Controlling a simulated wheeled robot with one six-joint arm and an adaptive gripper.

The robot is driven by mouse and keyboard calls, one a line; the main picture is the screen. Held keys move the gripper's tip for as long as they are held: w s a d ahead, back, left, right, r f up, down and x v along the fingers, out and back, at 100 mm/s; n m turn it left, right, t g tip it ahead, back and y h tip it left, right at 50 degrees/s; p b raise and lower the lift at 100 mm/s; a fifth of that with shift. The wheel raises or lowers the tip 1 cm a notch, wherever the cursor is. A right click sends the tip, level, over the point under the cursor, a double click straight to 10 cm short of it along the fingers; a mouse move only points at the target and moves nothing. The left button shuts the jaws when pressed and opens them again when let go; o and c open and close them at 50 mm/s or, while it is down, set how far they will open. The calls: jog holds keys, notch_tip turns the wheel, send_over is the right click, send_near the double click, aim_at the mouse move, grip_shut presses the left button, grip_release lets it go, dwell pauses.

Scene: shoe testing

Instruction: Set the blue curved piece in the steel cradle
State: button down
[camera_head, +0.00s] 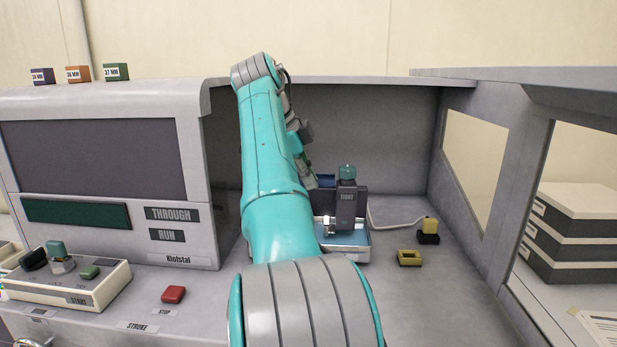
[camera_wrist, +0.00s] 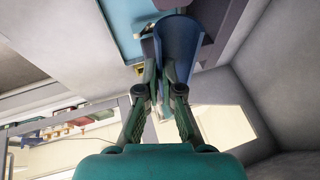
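The blue curved piece (camera_wrist: 178,38) is a trough-like shell at the top of the wrist view. My gripper (camera_wrist: 166,72) has its green fingers drawn together on the near end of this piece. In the head view the blue piece (camera_head: 326,181) shows just left of a dark upright block marked TIGHT (camera_head: 346,197), beside my gripper (camera_head: 312,180), which my arm partly hides. A small bright steel part (camera_head: 328,226), perhaps the cradle, shows low in front of the block, partly behind my arm. I cannot make out its shape clearly.
The block stands over a steel-edged tray (camera_head: 350,254) with a light blue floor. A yellow hollow block (camera_head: 409,258) and a yellow-and-black part (camera_head: 429,231) lie to the right. Grey walls enclose the bay; a control box (camera_head: 62,283) stands left. The right front floor is clear.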

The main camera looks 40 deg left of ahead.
jog(key=shift+f, duration=0.15)
jog(key=shift+f, duration=2.75)
jog(key=shift+s+g, duration=0.15)
jog(key=shift+g, duration=0.25)
jog(key=shift+f, duration=1.7)
jog(key=c, duration=1.2)
grip_release()
jog(key=shift+a, duration=0.1)
jog(key=shift+c, duration=0.2)
jog(key=v, duration=0.7)
jog(key=shift+r, duration=0.25)
